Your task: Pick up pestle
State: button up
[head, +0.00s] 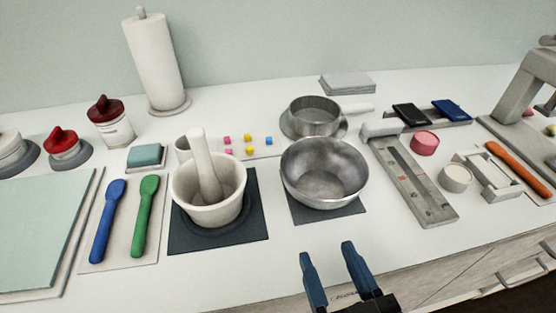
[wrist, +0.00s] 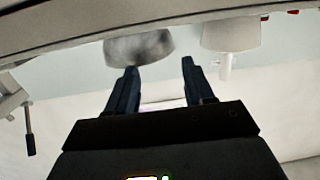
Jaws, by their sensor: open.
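The white pestle (head: 205,165) stands in the cream mortar (head: 214,211), its handle leaning up and slightly left above the rim. The mortar rests on a dark square mat (head: 180,239). My gripper (head: 327,250) is open and empty, at the table's front edge, to the right of the mortar and in front of the metal bowl (head: 325,185). In the wrist view my gripper (wrist: 160,68) also shows open with nothing between its fingers. That view is tilted and appears upside down; a pale vessel with a thin stem (wrist: 225,65) shows right of the fingers, probably the mortar and pestle.
Blue (head: 107,222) and green (head: 145,215) spatulas lie left of the mortar. Small coloured cubes (head: 248,150) sit behind it. A saucepan (head: 315,115) stands behind the bowl. A paper towel roll (head: 153,60) stands at the back. The front strip before the mortar is clear.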

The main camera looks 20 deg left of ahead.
aim_at(200, 150)
jog(key=w+a+r+n+g+y+p, duration=0.1)
jog(key=a+r+y, duration=0.1)
jog(key=a+r, duration=0.45)
jog(key=a+r+n+g+y, duration=0.1)
jog(key=a+r+y, duration=0.15)
jog(key=a, duration=0.65)
jog(key=shift+h, duration=0.45)
jog(key=p+x, duration=0.1)
jog(key=x, duration=0.6)
jog(key=shift+w+a+r, duration=0.1)
jog(key=shift+w+a, duration=0.05)
jog(key=shift+a, duration=0.15)
grip_shut()
jog(key=shift+r, duration=0.1)
